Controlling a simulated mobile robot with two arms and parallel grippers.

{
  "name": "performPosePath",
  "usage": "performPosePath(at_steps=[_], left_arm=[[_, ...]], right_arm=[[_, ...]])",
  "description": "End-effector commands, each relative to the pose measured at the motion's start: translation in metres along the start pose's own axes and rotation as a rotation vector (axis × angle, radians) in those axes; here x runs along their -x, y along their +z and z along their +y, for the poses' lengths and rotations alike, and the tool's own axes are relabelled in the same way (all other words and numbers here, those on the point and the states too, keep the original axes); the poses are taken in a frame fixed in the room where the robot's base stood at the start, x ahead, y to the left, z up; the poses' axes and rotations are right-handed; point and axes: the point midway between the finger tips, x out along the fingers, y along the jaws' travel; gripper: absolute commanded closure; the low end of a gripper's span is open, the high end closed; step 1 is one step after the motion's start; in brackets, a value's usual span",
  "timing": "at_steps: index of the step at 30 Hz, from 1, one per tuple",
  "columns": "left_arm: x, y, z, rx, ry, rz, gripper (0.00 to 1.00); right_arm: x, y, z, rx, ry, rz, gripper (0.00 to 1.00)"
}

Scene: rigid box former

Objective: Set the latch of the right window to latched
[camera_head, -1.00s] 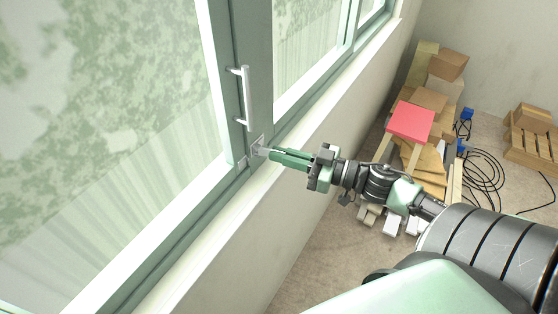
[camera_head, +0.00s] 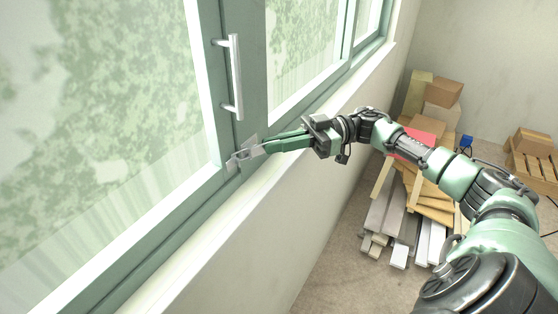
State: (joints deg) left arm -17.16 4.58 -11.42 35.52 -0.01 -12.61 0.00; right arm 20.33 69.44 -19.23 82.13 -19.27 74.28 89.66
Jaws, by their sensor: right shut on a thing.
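The window's latch (camera_head: 243,156) is a small grey metal piece low on the green frame post, below the silver handle (camera_head: 234,76). My right gripper (camera_head: 266,147) comes in from the right with its green fingers shut on the latch's small lever. The fingertips hide part of the lever. The latch's plate reaches left across the joint between the post and the neighbouring sash frame (camera_head: 208,95). Whether the latch is fully engaged I cannot tell. My left gripper is not in view.
The window sill (camera_head: 190,262) runs diagonally below the frame, with bare wall under it. On the floor at right are stacked planks (camera_head: 395,225), cardboard boxes (camera_head: 445,92), a red box (camera_head: 412,146) and a pallet (camera_head: 530,165). Floor left of the planks is clear.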

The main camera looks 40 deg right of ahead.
Motion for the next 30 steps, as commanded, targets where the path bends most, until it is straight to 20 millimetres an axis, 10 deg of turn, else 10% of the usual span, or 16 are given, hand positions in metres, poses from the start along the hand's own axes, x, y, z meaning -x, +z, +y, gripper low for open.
performPosePath(at_steps=[30], left_arm=[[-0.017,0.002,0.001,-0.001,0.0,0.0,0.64]], right_arm=[[-0.006,-0.001,0.017,0.001,-0.284,0.002,1.0]])
